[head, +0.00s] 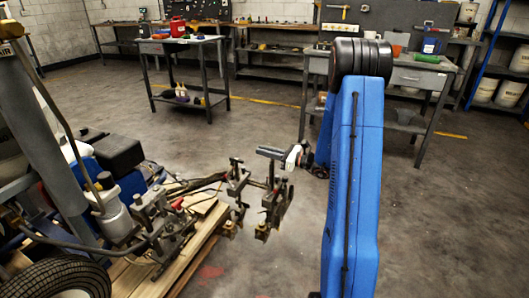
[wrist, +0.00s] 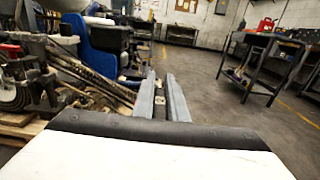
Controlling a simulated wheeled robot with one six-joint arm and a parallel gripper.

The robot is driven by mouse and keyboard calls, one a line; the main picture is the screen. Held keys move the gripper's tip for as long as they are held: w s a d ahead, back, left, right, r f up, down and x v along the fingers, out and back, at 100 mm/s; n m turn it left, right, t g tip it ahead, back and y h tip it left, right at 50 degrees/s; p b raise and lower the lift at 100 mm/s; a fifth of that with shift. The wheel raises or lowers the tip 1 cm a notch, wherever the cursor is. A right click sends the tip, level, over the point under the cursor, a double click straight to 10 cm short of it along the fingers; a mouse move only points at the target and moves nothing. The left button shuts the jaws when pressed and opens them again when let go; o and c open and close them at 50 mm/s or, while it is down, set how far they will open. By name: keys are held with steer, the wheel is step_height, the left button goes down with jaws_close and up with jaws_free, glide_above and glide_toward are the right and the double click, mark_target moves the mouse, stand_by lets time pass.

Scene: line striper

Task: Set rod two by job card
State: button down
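The line striper (head: 128,222) stands at the left on wooden planks. Its front carries metal rods and clamp brackets (head: 238,180); a second bracket group (head: 276,200) hangs to the right. I cannot tell which rod is rod two. My gripper (head: 268,152) points left, close above the right bracket group; contact is not clear. In the wrist view its two grey fingers (wrist: 162,95) are apart, with small metal parts showing between or beyond them. The striper's hoses and rods (wrist: 85,72) are at left there. No job card can be read.
Benches with tools stand behind: a small dark table (head: 188,70) and a grey workbench (head: 412,76) at right. A blue rack (head: 488,50) with buckets is at far right. The middle floor is clear. The planks (head: 190,250) jut out at lower left.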

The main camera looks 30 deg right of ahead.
step_height(320, 180, down, 6)
stand_by(0.5)
steer(key=c, duration=1.8)
jaws_free()
steer(key=shift+o, duration=0.2)
steer(key=v, duration=1.7)
steer(key=shift+s, duration=0.2)
steer(key=shift+d, duration=0.2)
